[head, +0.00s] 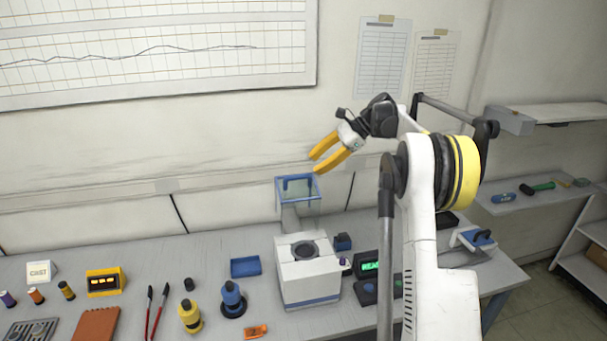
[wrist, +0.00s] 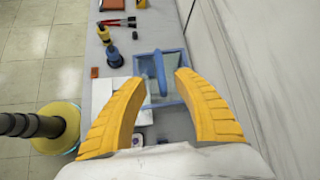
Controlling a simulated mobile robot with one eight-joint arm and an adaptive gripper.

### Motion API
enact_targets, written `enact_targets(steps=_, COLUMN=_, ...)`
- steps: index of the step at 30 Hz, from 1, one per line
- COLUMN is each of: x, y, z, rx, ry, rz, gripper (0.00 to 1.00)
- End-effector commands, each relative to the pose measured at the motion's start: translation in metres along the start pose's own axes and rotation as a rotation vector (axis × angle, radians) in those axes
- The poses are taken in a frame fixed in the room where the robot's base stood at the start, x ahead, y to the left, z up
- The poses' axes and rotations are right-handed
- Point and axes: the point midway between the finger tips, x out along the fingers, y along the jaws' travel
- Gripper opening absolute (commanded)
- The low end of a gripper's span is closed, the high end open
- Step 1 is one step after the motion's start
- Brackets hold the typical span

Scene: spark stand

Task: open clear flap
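The clear flap is a see-through panel with a blue rim (head: 298,179) and a blue handle. In the head view it stands raised above the back of the white spark stand (head: 309,282), whose dark round top opening (head: 305,250) is uncovered. In the wrist view the flap's blue handle (wrist: 160,70) and rim show between and beyond my fingers. My gripper (head: 315,164) has yellow fingers spread apart with nothing between them. It hangs above and slightly right of the flap, apart from it. The fingers also show in the wrist view (wrist: 161,78).
The wall is close behind the bench.

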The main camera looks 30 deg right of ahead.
Motion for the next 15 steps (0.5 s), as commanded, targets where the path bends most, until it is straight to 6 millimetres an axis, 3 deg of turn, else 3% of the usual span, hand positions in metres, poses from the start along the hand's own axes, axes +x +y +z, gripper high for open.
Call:
enact_targets(steps=6, x=-0.033, y=0.000, z=0.000, rx=0.000, ry=0.000, rz=0.000, gripper=0.36)
enact_targets(steps=15, x=-0.040, y=0.000, z=0.000, rx=0.000, ry=0.000, rz=0.000, gripper=0.36)
